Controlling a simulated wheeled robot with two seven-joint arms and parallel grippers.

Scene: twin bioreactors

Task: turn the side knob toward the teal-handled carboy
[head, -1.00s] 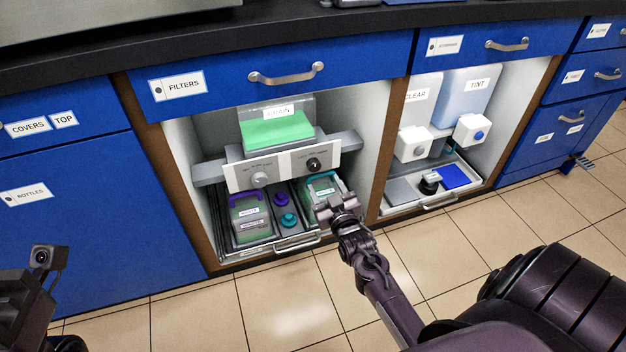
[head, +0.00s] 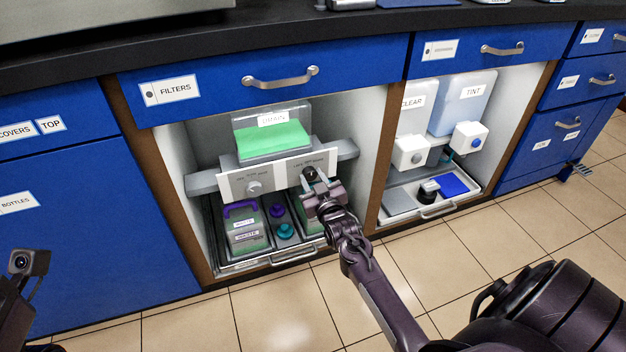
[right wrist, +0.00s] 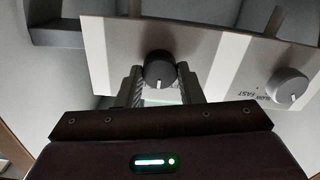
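The dark side knob (head: 310,173) is on the right part of a pale panel (head: 279,173) in the left open cabinet. In the right wrist view the knob (right wrist: 159,69) shows a white mark pointing down the picture. My right gripper (head: 318,186) is at this knob. Its fingers (right wrist: 160,82) are open, one on each side of the knob; I cannot tell whether they touch it. The teal-handled carboy (head: 299,207) is below, mostly hidden by my gripper. The purple-handled carboy (head: 244,236) stands to its left. My left gripper's fingers are out of view.
A lighter grey knob (head: 253,187) is left of the dark one, also in the right wrist view (right wrist: 287,89). A tank with green liquid (head: 270,140) sits above the panel. Purple (head: 278,210) and teal (head: 285,231) caps are between the carboys. Floor in front is clear.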

